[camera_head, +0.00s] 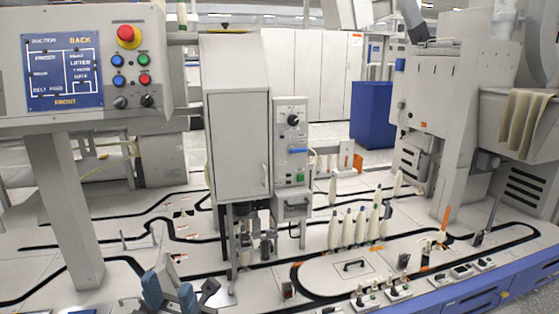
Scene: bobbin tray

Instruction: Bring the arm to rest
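My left gripper (169,284) shows at the bottom edge, left of centre, low over the pale machine deck (120,240). Its two blue-grey fingers stand apart, and I see nothing clearly held between them; the picture cuts off the rest. Several cream bobbins (348,230) stand upright in a row on the deck, right of centre, well away from the gripper. Other pale bobbins (333,188) stand farther back. My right gripper is not in view.
A control panel (75,60) with a red stop button (129,36) stands at the left on a grey post (65,200). A grey cabinet (237,130) rises mid-deck. Black curved tracks cross the deck. A blue bin (371,115) stands behind; small fixtures (384,294) line the front right.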

